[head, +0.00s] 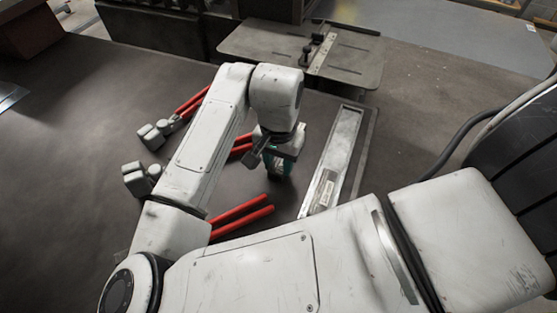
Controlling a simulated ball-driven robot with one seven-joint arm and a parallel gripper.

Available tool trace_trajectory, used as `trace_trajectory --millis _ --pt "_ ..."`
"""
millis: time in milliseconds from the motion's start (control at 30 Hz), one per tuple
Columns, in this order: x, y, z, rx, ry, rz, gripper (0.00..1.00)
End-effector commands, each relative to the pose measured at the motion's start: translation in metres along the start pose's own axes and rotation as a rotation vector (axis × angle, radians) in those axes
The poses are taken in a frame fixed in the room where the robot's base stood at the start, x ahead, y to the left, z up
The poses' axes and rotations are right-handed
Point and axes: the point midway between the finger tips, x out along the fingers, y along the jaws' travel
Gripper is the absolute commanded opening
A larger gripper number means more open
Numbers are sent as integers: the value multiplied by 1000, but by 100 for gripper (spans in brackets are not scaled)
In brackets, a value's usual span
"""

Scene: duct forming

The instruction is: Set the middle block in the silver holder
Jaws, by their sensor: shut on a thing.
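The silver holder (344,146) is a long, shallow metal tray right of centre on the dark table. A pale block with a label (325,189) lies in its near end. My gripper (278,172) points down just left of the holder and is shut on a teal and dark block (286,169). The block is mostly hidden by the gripper and wrist. It is apart from the holder in the picture; its height above the table is unclear. I cannot tell from its looks whether it is the middle one.
Red-handled tools lie on the table (60,200): one at upper left (192,101), one partly behind my arm (241,146), one nearer (240,216). Grey tool heads (153,134) show at left. A metal stand (300,52) stands beyond the table.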

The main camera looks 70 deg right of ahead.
Motion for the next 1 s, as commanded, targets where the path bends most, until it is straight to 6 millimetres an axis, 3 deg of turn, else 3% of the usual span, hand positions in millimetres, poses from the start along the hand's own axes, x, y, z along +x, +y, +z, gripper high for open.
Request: trace_trajectory --millis 267,1000 --pt "-5 0 0 0 1 -1 0" --pt "-83 0 0 0 2 0 0"
